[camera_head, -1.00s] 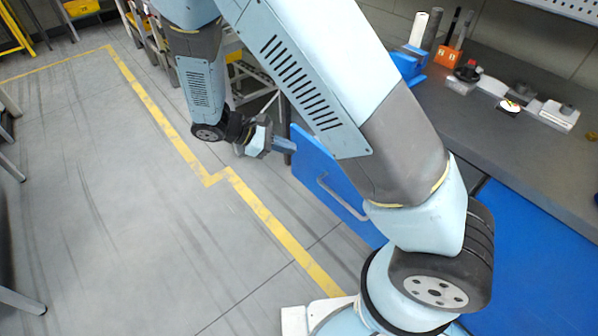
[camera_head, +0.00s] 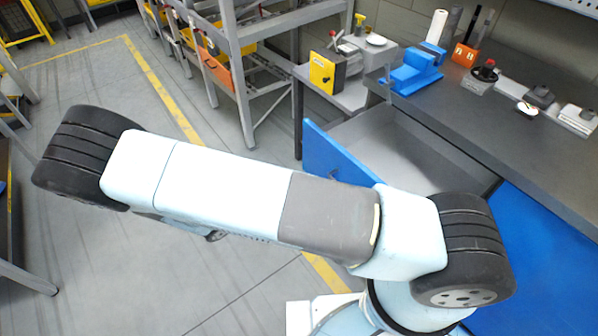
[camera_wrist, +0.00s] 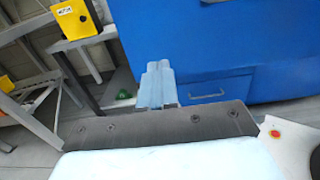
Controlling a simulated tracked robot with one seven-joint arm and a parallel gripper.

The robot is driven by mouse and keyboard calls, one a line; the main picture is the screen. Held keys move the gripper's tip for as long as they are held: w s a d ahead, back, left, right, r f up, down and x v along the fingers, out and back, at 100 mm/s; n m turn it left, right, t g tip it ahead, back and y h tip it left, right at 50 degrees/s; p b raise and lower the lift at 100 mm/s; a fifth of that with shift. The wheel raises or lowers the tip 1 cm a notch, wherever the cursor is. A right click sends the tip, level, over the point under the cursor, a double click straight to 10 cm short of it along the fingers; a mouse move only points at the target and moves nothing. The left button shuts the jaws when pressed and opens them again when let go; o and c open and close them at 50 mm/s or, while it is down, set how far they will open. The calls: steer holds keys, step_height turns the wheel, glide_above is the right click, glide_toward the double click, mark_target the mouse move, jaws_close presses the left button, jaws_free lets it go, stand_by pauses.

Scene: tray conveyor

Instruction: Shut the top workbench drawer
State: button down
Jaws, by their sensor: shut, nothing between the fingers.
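The top workbench drawer stands open in the head view. Its blue front (camera_head: 335,155) is pulled out from the bench and its grey inside (camera_head: 395,150) shows behind it. My gripper is hidden in the head view. In the wrist view my gripper (camera_wrist: 156,82) is shut and empty, its fingers pointing at a large blue panel (camera_wrist: 235,40). A lower blue panel with a handle (camera_wrist: 208,96) shows to the right of the fingers. I cannot tell whether the fingers touch anything.
The grey bench top (camera_head: 470,120) carries a blue vise (camera_head: 412,72), an orange holder (camera_head: 465,54) and small fixtures. A yellow box (camera_head: 324,73) stands on a side table left of the drawer. Shelving (camera_head: 240,60) stands behind. The floor at left is mostly open.

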mark_target(318, 162)
steer(key=x, duration=1.3)
steer(key=shift+d, duration=0.1)
steer(key=shift+w+d, duration=0.2)
steer(key=shift+d, duration=0.05)
steer(key=shift+a, duration=0.1)
